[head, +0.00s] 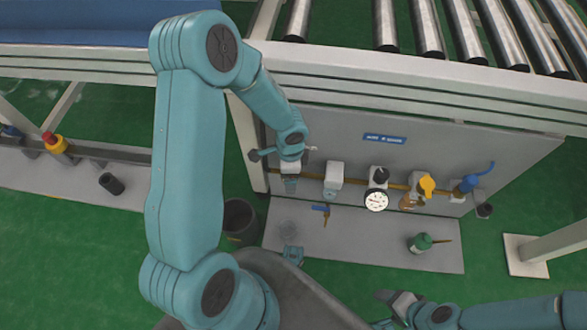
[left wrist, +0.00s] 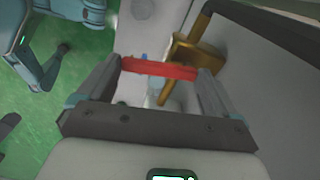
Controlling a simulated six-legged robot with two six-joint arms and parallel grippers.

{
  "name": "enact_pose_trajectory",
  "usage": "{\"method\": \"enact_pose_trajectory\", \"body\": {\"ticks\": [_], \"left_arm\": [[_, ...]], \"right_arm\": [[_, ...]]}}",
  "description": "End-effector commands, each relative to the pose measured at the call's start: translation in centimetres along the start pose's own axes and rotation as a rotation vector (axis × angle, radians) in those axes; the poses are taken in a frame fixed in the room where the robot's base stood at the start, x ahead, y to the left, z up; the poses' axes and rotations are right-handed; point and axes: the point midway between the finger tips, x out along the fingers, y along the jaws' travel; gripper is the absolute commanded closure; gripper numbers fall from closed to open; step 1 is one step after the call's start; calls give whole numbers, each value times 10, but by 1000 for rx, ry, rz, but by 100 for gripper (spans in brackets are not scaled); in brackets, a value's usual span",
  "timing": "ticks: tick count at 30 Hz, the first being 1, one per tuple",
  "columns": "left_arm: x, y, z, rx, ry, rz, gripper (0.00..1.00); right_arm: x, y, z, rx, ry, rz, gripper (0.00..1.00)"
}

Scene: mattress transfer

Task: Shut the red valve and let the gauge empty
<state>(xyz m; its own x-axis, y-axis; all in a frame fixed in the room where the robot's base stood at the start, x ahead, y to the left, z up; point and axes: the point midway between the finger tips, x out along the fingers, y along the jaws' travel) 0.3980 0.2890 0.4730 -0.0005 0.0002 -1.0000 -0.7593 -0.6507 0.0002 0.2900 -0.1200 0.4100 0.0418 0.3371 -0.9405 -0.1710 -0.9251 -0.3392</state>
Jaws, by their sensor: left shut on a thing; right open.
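The red valve's handle (left wrist: 160,69) spans the fingertips of my left gripper (left wrist: 158,72) in the left wrist view. The gripper is shut on it, and a brass valve body (left wrist: 193,52) shows just beyond. In the head view, my left gripper (head: 290,178) is at the left end of the pipe panel, and the red handle is hidden there. The gauge (head: 376,201) has a white round dial on the pipe to the right; its needle is too small to read. My right gripper (head: 393,303) is open and empty near the bottom edge, apart from the panel.
The pipe also carries a yellow valve (head: 427,186) and a blue valve (head: 468,184). A green-handled valve (head: 421,243) lies on the grey base plate (head: 370,252). A dark bucket (head: 240,216) stands left of the plate. A roller conveyor (head: 410,70) runs above the panel.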

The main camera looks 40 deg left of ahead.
Motion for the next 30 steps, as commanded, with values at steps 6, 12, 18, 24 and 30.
{"method": "enact_pose_trajectory", "body": {"ticks": [6, 12, 18, 24, 30], "left_arm": [[-1, 0, 4, 106, 1, 1, 62], [0, 0, 6, 157, 1, 1, 62], [0, 0, 6, 176, 1, 0, 62], [0, 0, 6, 179, 0, 0, 62], [0, 0, 6, 178, 0, 0, 0]], "right_arm": [[-4, -2, 0, 0, 0, 0, 31], [-5, -2, 0, 0, 0, 0, 31], [-6, -2, 0, 0, 0, 0, 31], [-6, -2, 0, 0, 0, 0, 31], [-6, -2, 0, 0, 0, 0, 31]]}}
